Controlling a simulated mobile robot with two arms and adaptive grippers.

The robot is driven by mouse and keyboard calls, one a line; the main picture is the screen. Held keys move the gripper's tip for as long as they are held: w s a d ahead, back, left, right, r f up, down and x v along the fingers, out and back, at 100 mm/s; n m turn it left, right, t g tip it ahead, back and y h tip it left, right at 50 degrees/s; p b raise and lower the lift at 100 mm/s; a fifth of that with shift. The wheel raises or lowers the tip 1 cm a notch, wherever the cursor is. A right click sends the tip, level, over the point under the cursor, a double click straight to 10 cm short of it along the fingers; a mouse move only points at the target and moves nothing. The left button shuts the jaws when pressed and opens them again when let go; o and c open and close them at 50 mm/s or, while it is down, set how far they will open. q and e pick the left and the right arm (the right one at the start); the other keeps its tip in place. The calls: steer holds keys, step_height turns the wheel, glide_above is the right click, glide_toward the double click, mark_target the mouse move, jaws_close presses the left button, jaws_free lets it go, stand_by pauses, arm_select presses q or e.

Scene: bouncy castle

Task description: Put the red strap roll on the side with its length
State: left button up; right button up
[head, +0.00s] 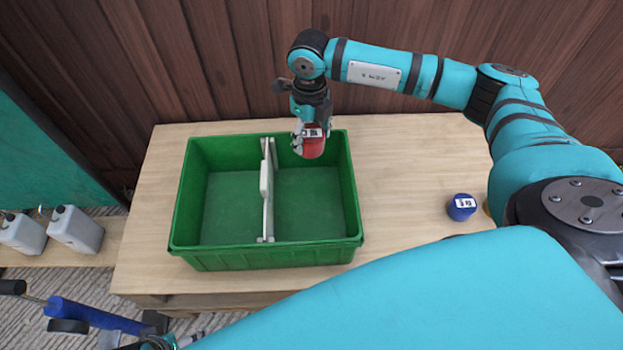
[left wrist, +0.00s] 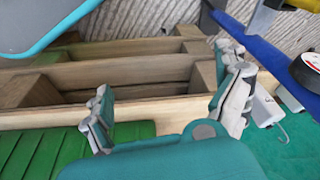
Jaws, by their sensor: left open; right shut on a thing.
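The red strap roll (head: 313,148) has a white label with black marks. My right gripper (head: 311,128) is shut on it and holds it at the back of the green crate's (head: 205,258) right compartment. Whether the roll touches the crate cannot be told. The crate stands on a wooden table, split into left and right compartments by a pale divider (head: 267,190). Both compartments look empty. My left gripper (left wrist: 165,78) is open and empty in the left wrist view, away from the crate's inside.
A blue roll (head: 462,206) with a label stands on the table's right part; a yellowish thing beside it is mostly hidden by my arm. Two pale jugs (head: 76,230) stand on a low ledge at left. A blue tool-like thing (head: 92,315) is at lower left. Wooden wall behind.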

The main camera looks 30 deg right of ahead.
mark_target(310, 149)
step_height(310, 149, down, 12)
steer(key=shift+f+b, duration=0.2)
steer(key=shift+b, duration=0.9)
arm_select(q)
steer(key=b+v, duration=0.1)
steer(key=v, duration=0.5)
arm_select(e)
steer(key=shift+f, duration=2.35)
arm_select(q)
steer(key=shift+a, duration=0.15)
arm_select(e)
steer(key=shift+f, duration=0.2)
steer(key=o, duration=1.3)
steer(key=shift+c, duration=0.2)
arm_select(q)
steer(key=shift+w, duration=0.15)
arm_select(e)
steer(key=shift+r, duration=0.15)
step_height(310, 149, up, 6)
steer(key=shift+f+p, duration=0.25)
steer(key=shift+p, duration=0.5)
arm_select(q)
steer(key=p+x, duration=0.1)
steer(key=x, duration=0.2)
steer(key=shift+w+f, duration=0.1)
arm_select(e)
step_height(310, 149, up, 7)
steer(key=shift+f, duration=0.15)
